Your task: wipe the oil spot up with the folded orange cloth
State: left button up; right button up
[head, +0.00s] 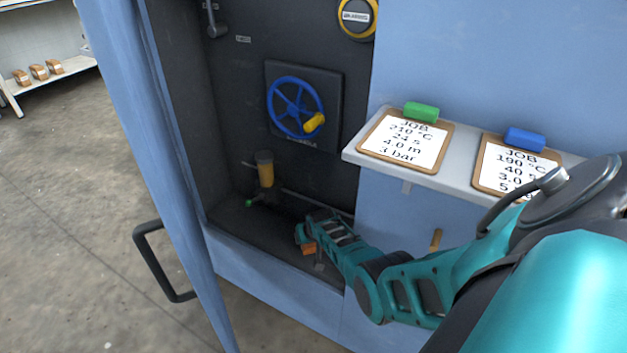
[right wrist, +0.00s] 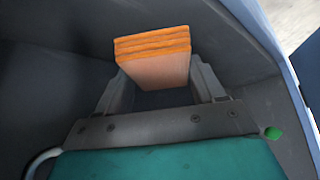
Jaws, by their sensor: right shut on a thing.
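The folded orange cloth (right wrist: 152,68) is between the fingers of my right gripper (right wrist: 160,84), its stacked folds facing up in the right wrist view. In the head view my right gripper (head: 316,262) is low inside the open dark cabinet, and a small part of the cloth (head: 309,248) shows beside it. My right gripper is shut on the cloth. I cannot make out the oil spot in either view; my gripper and arm cover part of the cabinet floor (head: 235,220). My left gripper is not in view.
A blue handwheel (head: 295,107) is on the back wall. The open blue door (head: 165,150) bounds the left. A shelf (head: 462,186) with job clipboards is above my arm.

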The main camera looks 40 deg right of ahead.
notch_tip(320, 180, up, 2)
jog(key=shift+r+p, duration=0.1)
jog(key=shift+p, duration=0.65)
jog(key=shift+r+p, duration=0.7)
jog(key=shift+p, duration=0.05)
jog(key=shift+r+p, duration=0.75)
jog(key=shift+r, duration=0.05)
